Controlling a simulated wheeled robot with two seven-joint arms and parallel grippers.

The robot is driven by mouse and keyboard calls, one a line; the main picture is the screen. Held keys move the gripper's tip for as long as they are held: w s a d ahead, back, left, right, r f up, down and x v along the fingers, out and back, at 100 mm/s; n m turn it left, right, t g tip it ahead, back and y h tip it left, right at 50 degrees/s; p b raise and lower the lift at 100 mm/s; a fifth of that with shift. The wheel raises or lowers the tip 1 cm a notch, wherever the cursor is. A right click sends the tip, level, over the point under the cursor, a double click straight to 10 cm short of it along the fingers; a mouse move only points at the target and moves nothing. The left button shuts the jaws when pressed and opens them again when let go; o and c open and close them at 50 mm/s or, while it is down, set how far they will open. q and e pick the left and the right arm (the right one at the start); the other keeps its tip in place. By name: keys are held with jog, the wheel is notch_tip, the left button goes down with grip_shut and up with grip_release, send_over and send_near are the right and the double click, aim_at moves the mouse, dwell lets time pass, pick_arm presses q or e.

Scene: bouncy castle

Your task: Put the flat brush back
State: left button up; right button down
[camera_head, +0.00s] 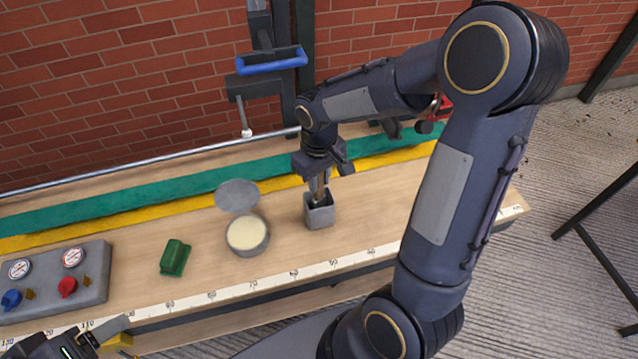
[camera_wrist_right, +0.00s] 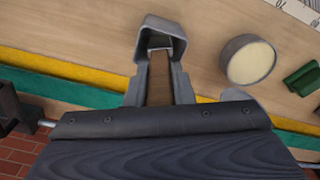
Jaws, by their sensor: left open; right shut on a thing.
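The flat brush (camera_head: 319,186) is held upright by my right gripper (camera_head: 323,174), with its brown handle between the fingers. The brush's lower end reaches into the mouth of a square grey holder (camera_head: 320,216) on the bench. In the right wrist view the brown brush (camera_wrist_right: 159,80) lies between both fingers and its far end is inside the grey holder (camera_wrist_right: 163,27). Whether it touches the bottom is hidden. My left gripper (camera_head: 122,334) is at the lower left corner, open and empty, near the bench's front edge.
An open round tin (camera_head: 247,234) with cream contents stands left of the holder, its lid (camera_head: 237,195) behind it. A green block (camera_head: 174,257) and a grey gauge panel (camera_head: 57,281) are further left. The bench right of the holder is clear.

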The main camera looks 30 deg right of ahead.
jog(key=shift+f, duration=1.4)
jog(key=c, duration=1.3)
grip_release()
jog(key=shift+o, duration=0.2)
notch_tip(320, 180, up, 12)
jog(key=shift+f, duration=0.15)
jog(key=shift+s+r, duration=0.15)
jog(key=shift+r, duration=0.15)
jog(key=s+a+m+t+y, duration=0.1)
jog(key=s+a+t+y, duration=0.1)
jog(key=s, duration=0.6)
jog(key=s+a+r+m+t+y, duration=0.1)
jog(key=s+a+m+t, duration=0.1)
jog(key=s, duration=0.6)
jog(key=shift+s+r+m+t+y, duration=0.3)
jog(key=shift+t+y, duration=0.1)
jog(key=shift+t, duration=0.4)
